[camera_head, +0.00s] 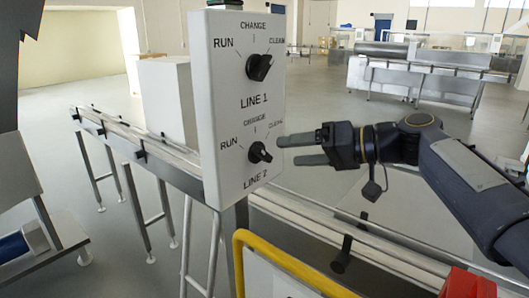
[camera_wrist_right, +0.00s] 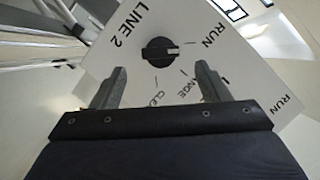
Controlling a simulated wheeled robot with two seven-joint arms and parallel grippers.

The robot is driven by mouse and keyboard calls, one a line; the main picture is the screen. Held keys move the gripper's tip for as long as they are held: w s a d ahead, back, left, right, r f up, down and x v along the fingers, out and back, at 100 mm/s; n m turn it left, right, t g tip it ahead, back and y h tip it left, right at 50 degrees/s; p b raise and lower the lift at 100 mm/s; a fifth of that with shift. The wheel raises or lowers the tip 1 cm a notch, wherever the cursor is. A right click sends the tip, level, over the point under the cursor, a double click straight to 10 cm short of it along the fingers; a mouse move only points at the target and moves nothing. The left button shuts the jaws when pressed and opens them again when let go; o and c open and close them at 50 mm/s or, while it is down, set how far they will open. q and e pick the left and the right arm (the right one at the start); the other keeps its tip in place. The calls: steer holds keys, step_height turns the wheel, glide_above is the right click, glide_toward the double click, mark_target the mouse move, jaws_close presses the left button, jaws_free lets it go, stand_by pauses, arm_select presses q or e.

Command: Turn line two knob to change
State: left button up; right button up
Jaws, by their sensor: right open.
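The line two knob (camera_head: 259,152) is a black rotary knob low on a white control panel (camera_head: 222,95). It also shows in the right wrist view (camera_wrist_right: 160,51), where its white mark points to the RUN side. The CHANGE label (camera_head: 253,119) is above the knob, with RUN to its left and CLEAN to its right. My right gripper (camera_head: 288,150) is open and empty, just right of the knob, fingers pointing at the panel. In the wrist view its two fingers (camera_wrist_right: 160,80) stand apart, short of the knob, not gripping it. My left gripper is out of view.
The line one knob (camera_head: 260,67) is higher on the same panel. A conveyor (camera_head: 170,162) runs behind the panel. A yellow rail (camera_head: 285,262) crosses below, and a red object (camera_head: 467,284) sits at bottom right. Open floor lies behind.

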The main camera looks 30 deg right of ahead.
mark_target(267, 155)
steer(key=p+x, duration=0.1)
steer(key=x, duration=0.5)
steer(key=shift+a+f, duration=0.1)
steer(key=shift+a, duration=0.1)
steer(key=c, duration=1)
